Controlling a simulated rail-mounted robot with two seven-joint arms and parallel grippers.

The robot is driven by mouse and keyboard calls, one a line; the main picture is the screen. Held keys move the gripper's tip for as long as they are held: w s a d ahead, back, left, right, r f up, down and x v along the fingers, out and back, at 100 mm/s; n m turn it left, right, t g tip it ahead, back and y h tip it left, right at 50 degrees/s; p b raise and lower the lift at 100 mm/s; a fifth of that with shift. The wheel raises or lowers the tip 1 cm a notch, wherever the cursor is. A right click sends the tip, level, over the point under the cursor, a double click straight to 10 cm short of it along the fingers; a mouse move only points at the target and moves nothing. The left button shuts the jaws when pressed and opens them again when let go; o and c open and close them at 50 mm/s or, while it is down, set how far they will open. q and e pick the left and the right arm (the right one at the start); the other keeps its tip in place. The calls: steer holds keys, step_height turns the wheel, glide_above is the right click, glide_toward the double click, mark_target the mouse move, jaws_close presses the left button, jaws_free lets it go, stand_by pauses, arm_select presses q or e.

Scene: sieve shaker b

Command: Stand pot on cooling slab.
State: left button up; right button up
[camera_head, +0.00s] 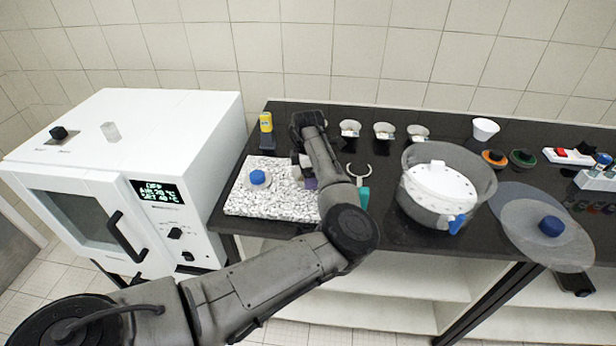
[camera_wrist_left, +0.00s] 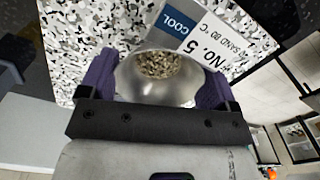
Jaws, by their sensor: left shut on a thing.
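The cooling slab (camera_head: 238,203), a white plate with black speckles, lies at the left end of the dark bench. It also fills much of the left wrist view (camera_wrist_left: 95,30). My left gripper (camera_head: 308,182) is over the slab's right side, partly hidden by my arm. In the left wrist view its purple fingers (camera_wrist_left: 158,85) are shut on a pale, shiny round pot (camera_wrist_left: 135,78) with brownish grains showing inside. A card (camera_wrist_left: 215,42) reading "No. 5 sand 80 °C" and "cool" shows beside the pot. I cannot tell whether the pot touches the slab. My right gripper is not in view.
A blue-capped small vessel (camera_head: 257,178) stands on the slab's left part. A white oven (camera_head: 190,120) stands left of the bench. A yellow container (camera_head: 266,122), several small bowls (camera_head: 384,131), a large grey pan (camera_head: 420,215) and a mesh disc (camera_head: 520,222) occupy the bench.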

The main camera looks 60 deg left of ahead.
arm_select(q)
steer(key=shift+f, duration=0.4)
steer(key=o, duration=0.8)
steer(key=shift+f, duration=0.15)
step_height(320, 180, up, 12)
steer(key=p, duration=0.2)
steer(key=shift+r+p, duration=0.2)
steer(key=shift+p, duration=0.1)
